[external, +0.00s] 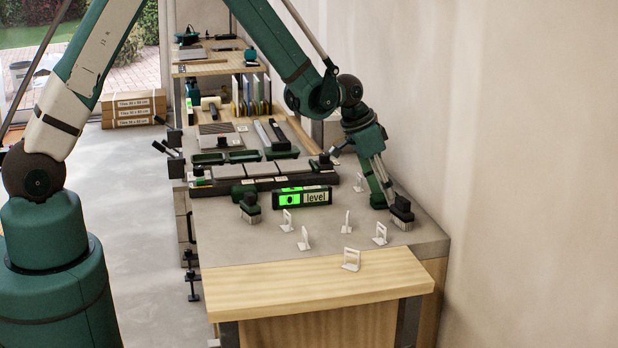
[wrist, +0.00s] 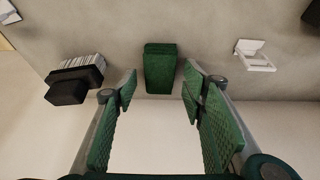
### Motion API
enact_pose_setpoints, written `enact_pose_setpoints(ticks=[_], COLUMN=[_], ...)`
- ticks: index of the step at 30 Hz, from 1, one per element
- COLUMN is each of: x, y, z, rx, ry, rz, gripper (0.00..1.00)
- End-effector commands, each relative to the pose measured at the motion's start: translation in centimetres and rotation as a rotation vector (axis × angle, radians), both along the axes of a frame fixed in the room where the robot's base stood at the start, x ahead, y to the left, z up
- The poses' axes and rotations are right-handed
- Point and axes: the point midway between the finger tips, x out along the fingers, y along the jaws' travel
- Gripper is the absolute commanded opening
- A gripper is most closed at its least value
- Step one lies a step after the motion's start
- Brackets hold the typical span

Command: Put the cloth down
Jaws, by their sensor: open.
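A dark green folded block that looks like the cloth (wrist: 160,70) lies on the grey worktop in the wrist view, just beyond my fingertips and in line with the gap between them. My gripper (wrist: 158,88) is open, with its green padded fingers spread to either side and nothing between them. In the external view my gripper (external: 384,190) points down low over the right side of the worktop. There the fingers and the cloth are hard to tell apart.
A black-handled brush (wrist: 75,82) stands left of the cloth in the wrist view, and a white clip (wrist: 254,55) lies right. A wall rises at the right.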

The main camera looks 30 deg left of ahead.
Motion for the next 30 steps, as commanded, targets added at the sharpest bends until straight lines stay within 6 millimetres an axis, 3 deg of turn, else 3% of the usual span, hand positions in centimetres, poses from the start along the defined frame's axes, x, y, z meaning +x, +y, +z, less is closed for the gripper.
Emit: enact_pose_setpoints(ticks=[30], x=[-2.8], y=[2.8], z=[9.4], rx=[0.0], ry=[0.0], rz=[0.0], gripper=[0.42])
